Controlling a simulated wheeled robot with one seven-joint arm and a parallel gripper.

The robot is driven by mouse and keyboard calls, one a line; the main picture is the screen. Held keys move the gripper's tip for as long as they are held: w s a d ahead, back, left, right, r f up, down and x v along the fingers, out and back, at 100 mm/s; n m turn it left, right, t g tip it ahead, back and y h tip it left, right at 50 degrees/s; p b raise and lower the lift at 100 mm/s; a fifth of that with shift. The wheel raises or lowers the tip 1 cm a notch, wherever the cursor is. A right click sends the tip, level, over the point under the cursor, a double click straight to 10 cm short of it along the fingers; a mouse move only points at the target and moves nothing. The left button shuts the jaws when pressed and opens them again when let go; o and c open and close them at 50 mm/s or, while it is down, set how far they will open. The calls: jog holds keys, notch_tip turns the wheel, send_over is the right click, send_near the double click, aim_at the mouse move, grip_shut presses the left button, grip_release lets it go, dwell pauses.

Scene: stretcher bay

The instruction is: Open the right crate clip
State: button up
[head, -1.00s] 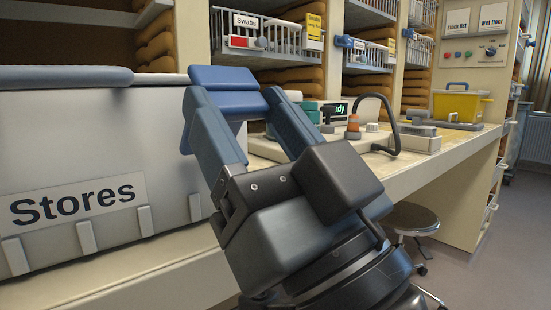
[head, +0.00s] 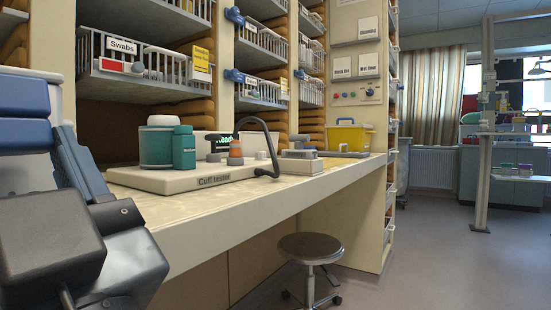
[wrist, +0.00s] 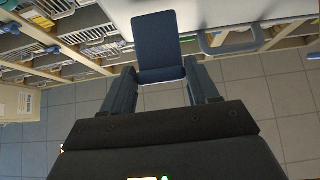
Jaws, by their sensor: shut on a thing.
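The blue crate clip (head: 25,100) shows at the left edge of the head view, cut off by the frame. In the wrist view the clip (wrist: 155,38) is a flat blue flap with a lower lip between my fingers. My gripper (wrist: 162,78) is shut on this clip, one finger at each side. In the head view only part of my gripper shows, at the lower left. A pale crate wall (wrist: 225,12) lies beyond the clip in the wrist view. Most of the crate is outside the head view. The clip's latch point is hidden.
A blue-grey loop (wrist: 231,43) sits right of the clip in the wrist view. A long counter (head: 215,210) carries a cuff tester (head: 190,179) and a yellow box (head: 350,137). A stool (head: 309,248) stands below. The floor to the right is clear.

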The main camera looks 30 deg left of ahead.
jog(key=shift+a+f, duration=0.3)
jog(key=o, duration=1.5)
jog(key=shift+r, duration=0.15)
jog(key=shift+d, duration=0.15)
jog(key=b+v, duration=0.2)
jog(key=v, duration=0.5)
jog(key=shift+d+f, duration=0.25)
jog(key=shift+d, duration=0.05)
